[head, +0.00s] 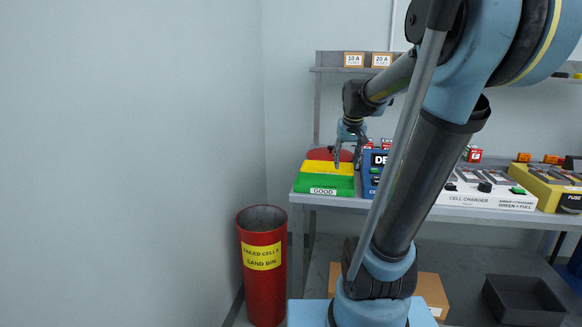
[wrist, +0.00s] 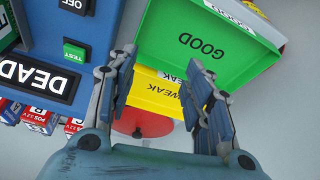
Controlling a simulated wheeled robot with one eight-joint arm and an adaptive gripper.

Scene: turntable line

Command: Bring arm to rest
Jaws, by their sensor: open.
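My gripper (head: 348,150) is at the far left end of the bench, above the green and yellow trays. In the wrist view my gripper (wrist: 165,85) is open, with nothing between its fingers. The green tray (wrist: 195,40) marked GOOD lies beyond the fingertips and looks empty. The yellow tray (wrist: 155,92) marked WEAK is partly hidden by the fingers. In the head view the green tray (head: 324,184) stands at the bench's front left corner. My arm crosses the middle of the head view and hides part of the bench.
A blue DEAD tester (wrist: 45,50) sits beside the trays, with small red-and-white boxes (wrist: 38,118) near it. A red turntable disc (wrist: 140,122) lies behind the trays. A red sand bin (head: 263,285) stands on the floor left of the bench. A cell charger (head: 485,190) is at right.

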